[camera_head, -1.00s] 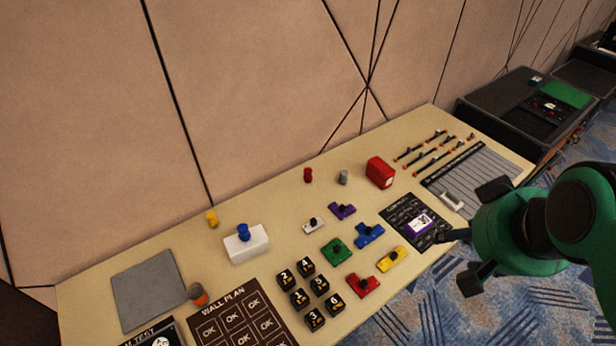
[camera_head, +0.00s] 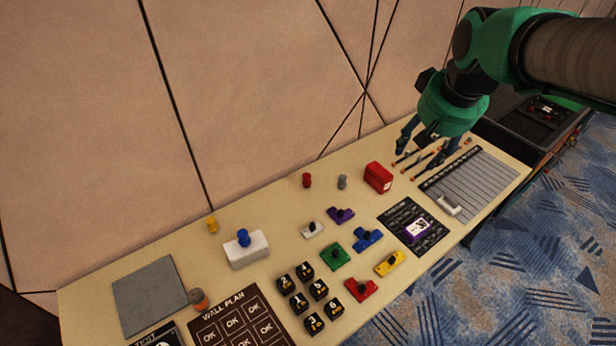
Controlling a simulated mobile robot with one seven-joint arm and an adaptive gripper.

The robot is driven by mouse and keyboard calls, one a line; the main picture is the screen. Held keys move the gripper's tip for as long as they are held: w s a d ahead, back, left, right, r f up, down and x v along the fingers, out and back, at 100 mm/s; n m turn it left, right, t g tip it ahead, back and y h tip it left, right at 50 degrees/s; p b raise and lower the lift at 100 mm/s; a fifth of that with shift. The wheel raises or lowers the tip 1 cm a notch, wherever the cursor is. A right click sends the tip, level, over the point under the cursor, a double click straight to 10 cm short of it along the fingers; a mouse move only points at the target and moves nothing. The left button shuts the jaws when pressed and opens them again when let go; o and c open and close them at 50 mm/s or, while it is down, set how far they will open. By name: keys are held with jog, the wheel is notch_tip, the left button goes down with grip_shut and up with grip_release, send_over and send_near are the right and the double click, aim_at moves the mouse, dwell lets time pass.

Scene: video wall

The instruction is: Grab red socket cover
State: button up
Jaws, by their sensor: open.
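The red socket cover appears to be the small red cylinder (camera_head: 307,180) standing upright near the back edge of the table. A similar grey cylinder (camera_head: 342,182) stands just right of it. My gripper (camera_head: 422,151) is open and empty, pointing down over the far right of the table near the thin rods. It is well to the right of the red cylinder and apart from it, with a red box (camera_head: 378,178) between them. Nothing hides the red cylinder.
A white block (camera_head: 246,251) with a blue cylinder (camera_head: 243,237) on it and a yellow cylinder (camera_head: 212,225) are at left. Several coloured knobbed pieces and black number cubes (camera_head: 301,301) fill the front middle. The wall runs behind the table.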

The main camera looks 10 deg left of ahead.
jog(key=w+a+f+n+p, duration=0.1)
jog(key=w+a+f, duration=0.15)
jog(key=w, duration=0.35)
jog(key=w+a+f, duration=0.1)
jog(key=w+a, duration=0.2)
jog(key=w, duration=0.3)
jog(key=n+g+p, duration=0.3)
jog(key=n, duration=0.1)
send_over(307, 176)
jog(key=s+d, duration=0.1)
notch_tip(307, 176, down, 37)
jog(key=shift+r, duration=0.15)
jog(key=shift+w+a+f, duration=0.1)
jog(key=shift+w+f, duration=0.05)
jog(key=shift+f, duration=1.25)
jog(key=shift+w+a+f, duration=0.1)
jog(key=shift+f, duration=1.35)
jog(key=shift+w+a+f, duration=0.1)
jog(key=shift+w+f, duration=0.05)
jog(key=shift+f, duration=1.25)
jog(key=shift+f, duration=0.1)
jog(key=shift+w+a+f+b, duration=0.15)
jog(key=shift+f+b, duration=0.05)
jog(key=shift+f, duration=1.05)
jog(key=shift+w+a+f+b, duration=0.1)
jog(key=shift+f+b, duration=0.1)
jog(key=shift+f, duration=1.05)
